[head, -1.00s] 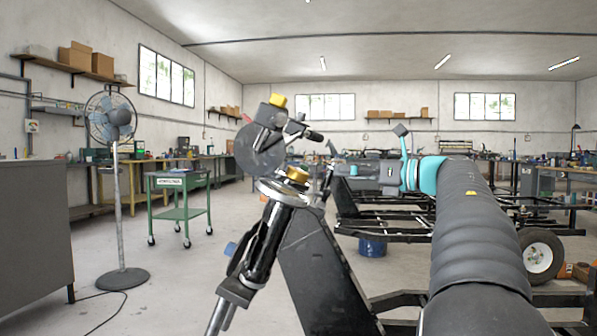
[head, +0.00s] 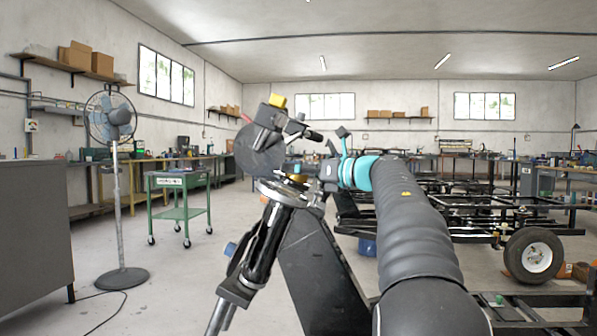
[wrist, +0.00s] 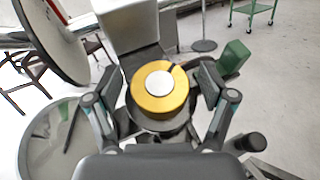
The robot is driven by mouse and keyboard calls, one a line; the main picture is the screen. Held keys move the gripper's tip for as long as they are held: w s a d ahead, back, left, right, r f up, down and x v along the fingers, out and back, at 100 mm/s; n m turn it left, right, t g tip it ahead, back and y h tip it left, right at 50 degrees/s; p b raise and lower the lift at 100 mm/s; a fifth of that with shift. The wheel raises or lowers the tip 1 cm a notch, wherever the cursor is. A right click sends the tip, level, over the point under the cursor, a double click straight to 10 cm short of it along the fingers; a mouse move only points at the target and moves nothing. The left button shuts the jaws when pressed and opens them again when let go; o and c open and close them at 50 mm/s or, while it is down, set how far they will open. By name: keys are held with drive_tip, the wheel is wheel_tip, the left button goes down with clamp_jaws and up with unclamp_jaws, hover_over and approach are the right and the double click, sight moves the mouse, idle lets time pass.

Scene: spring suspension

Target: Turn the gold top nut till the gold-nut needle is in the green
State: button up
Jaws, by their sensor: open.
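The gold top nut (wrist: 160,90) is a round gold ring with a pale centre and a dark notch at its upper right. In the head view only a sliver of the nut (head: 298,177) shows, atop the tilted black strut (head: 262,250). My gripper (wrist: 158,86) is open, with one finger on each side of the nut; gaps seem to remain at both sides. In the head view my gripper (head: 308,174) reaches in from the right. A grey disc (head: 258,152) stands above the nut, turned partly away; I cannot make out a gold-nut needle or a green zone.
A disc edge (wrist: 52,38) and a white block (wrist: 128,24) are close above the nut in the wrist view. A green block (wrist: 234,58) is at right. A fan (head: 118,190) and green cart (head: 179,205) stand left, with clear floor between.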

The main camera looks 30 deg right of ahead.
drive_tip(key=c, duration=1.2)
